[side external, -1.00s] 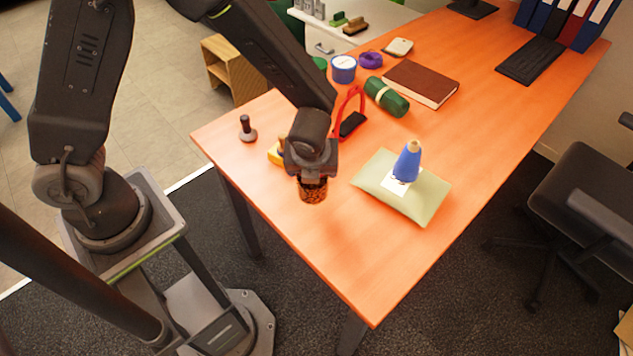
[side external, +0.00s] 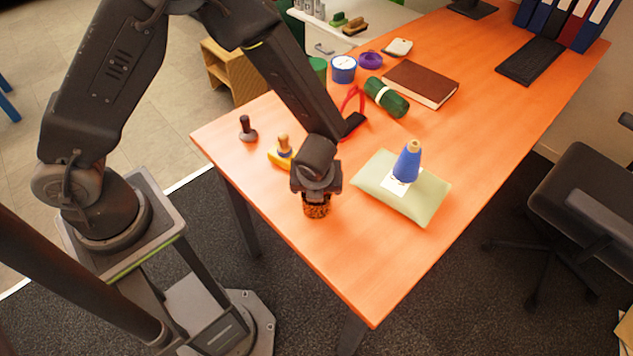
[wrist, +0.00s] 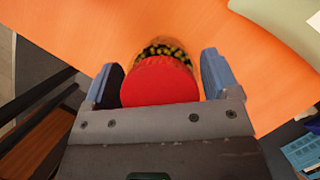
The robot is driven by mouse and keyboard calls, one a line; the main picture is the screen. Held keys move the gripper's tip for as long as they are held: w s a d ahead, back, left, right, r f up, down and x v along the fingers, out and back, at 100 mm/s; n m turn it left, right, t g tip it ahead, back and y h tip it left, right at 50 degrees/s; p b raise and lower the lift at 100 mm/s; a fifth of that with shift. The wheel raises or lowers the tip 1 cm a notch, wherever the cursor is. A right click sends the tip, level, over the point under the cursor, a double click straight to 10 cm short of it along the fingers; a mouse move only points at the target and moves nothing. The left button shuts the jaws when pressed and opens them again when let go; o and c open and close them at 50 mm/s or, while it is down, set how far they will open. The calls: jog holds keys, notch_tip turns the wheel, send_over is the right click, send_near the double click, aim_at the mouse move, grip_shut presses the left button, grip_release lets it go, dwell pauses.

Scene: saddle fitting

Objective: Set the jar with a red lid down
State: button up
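The jar with a red lid (side external: 316,208) is under my gripper (side external: 317,193), over the near left part of the orange table. In the side view its dark, speckled contents show below the gripper, and the lid is hidden. The jar's clear body with dark and yellowish contents shows past the lid. I cannot tell whether the jar's base touches the table.
Right of the jar is a pale green cushion (side external: 425,203) bearing a blue cone-shaped object (side external: 407,163). Behind are a yellow-based tool (side external: 281,155) and a dark knobbed object (side external: 247,130). The table's front edge is close; the orange surface (side external: 360,255) before the cushion is clear.

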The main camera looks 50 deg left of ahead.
jog(key=o, duration=0.3)
jog(key=v, duration=1.2)
jog(key=s+a+r+n+h, duration=0.1)
jog(key=s+a+r+n, duration=0.3)
jog(key=n, duration=0.5)
jog(key=s+a+r+n+t+h, duration=0.1)
jog(key=s+a+r+n, duration=0.3)
jog(key=r+n, duration=0.4)
jog(key=s+a+r+n+t+h, duration=0.1)
jog(key=s+a+r+n, duration=0.3)
jog(key=n, duration=0.6)
jog(key=shift+r, duration=0.95)
